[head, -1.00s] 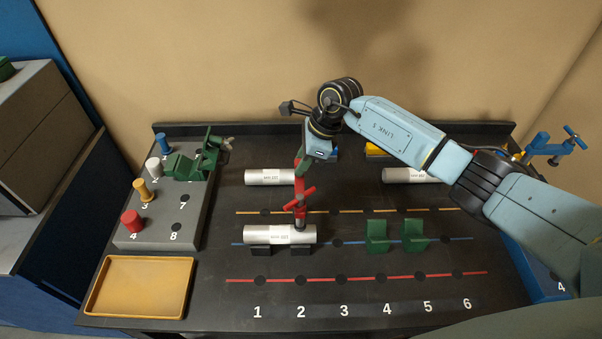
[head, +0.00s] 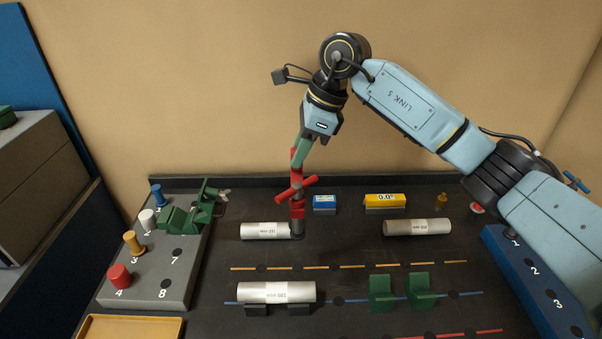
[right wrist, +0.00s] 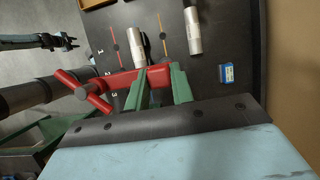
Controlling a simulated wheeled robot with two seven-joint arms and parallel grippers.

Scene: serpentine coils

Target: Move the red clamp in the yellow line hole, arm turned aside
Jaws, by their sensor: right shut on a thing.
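My right gripper (head: 302,150) has green fingers and is shut on the upper part of the red clamp (head: 297,192). The clamp is about upright, its cross handle to the front and its dark lower end in front of the right end of the far silver tube (head: 265,230). It seems to hang above the board. The yellow line (head: 280,268) with its dark holes runs nearer to me, apart from the clamp in the picture. The right wrist view shows the red clamp (right wrist: 112,79) between the fingers (right wrist: 158,88). My left gripper (right wrist: 68,42) shows small there, its jaws unclear.
A near silver tube (head: 276,292) rests on dark blocks at the blue line. Two green blocks (head: 382,292) stand right of it. A grey rack (head: 150,285) with pegs and a green clamp (head: 185,218) is at left. A blue rack (head: 525,255) is at right.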

